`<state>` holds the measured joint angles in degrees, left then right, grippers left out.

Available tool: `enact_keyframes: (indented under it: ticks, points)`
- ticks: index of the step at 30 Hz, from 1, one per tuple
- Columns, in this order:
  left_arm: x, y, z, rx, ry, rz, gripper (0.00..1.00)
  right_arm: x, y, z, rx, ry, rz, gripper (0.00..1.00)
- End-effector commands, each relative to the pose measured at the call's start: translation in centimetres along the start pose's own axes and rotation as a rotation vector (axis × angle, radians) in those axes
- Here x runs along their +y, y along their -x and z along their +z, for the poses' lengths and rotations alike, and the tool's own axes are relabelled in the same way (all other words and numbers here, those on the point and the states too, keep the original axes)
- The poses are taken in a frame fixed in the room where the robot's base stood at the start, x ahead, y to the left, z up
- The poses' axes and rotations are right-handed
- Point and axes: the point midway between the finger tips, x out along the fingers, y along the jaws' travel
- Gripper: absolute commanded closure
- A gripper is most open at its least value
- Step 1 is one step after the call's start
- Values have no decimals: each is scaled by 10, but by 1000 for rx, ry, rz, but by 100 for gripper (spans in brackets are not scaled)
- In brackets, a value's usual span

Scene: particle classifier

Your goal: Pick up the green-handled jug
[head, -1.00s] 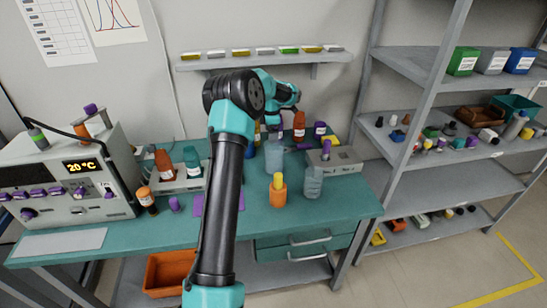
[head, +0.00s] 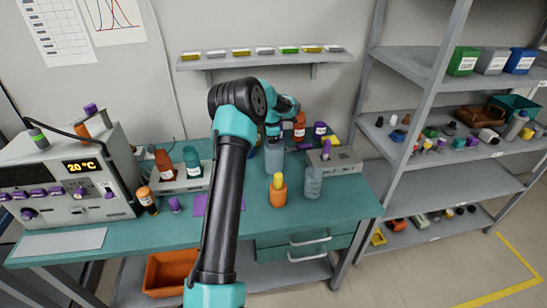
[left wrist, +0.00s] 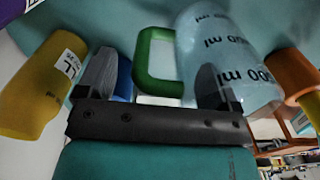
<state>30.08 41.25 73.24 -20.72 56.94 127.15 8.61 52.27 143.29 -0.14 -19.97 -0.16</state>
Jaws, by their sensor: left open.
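The jug (left wrist: 225,45) is translucent pale blue with black millilitre marks. Its green handle (left wrist: 143,62) faces left in the left wrist view. In the head view, the jug (head: 274,160) stands on the bench, its upper part covered by my wrist, and the handle is hidden. My left gripper (left wrist: 155,85) is open. In the wrist view, the handle lies between its two fingers, and the right finger overlaps the jug's body. I cannot tell whether it touches. In the head view, the gripper (head: 273,132) is at the jug's top.
A yellow labelled container (left wrist: 42,85) is left of the gripper, with a blue object (left wrist: 124,78) beside the left finger.

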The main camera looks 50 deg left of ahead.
Motion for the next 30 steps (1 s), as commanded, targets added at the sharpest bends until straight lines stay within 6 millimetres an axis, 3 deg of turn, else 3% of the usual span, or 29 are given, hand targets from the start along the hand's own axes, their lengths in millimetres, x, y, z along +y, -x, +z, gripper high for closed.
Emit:
enact_keyframes:
  ticks: [5,30]
  points:
    - [0,0,0,0,0,0,15,0,0,0,0,0,0,57]
    - [0,1,0,-1,0,2,94,0,0,0,0,0,0,57]
